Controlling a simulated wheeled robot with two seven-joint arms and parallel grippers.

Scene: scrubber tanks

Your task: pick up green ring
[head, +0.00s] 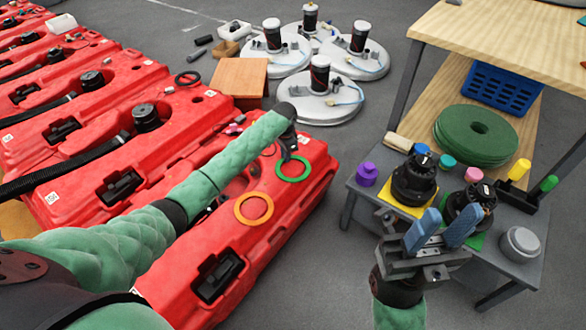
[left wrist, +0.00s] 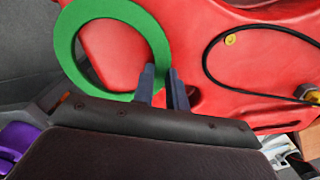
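The green ring (head: 294,180) lies flat on the front red tank (head: 285,215), near its right end. In the left wrist view the ring (left wrist: 68,50) fills the upper left, over the red tank. My left gripper (head: 291,156) is right at the ring's far side, pointing down. In the left wrist view its two dark fingers (left wrist: 161,72) stand a little apart, with the ring's right band at their tips. I cannot tell whether they touch it. My right gripper (head: 444,220) is open and empty, its blue fingers apart in front of the grey bench.
An orange ring (head: 239,208) lies on the same tank, left of the green one. Further red tanks stand at left. The grey bench (head: 362,200) at right carries a purple jar (head: 367,176), black motors (head: 414,180) and small items. Grey floor lies between tank and bench.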

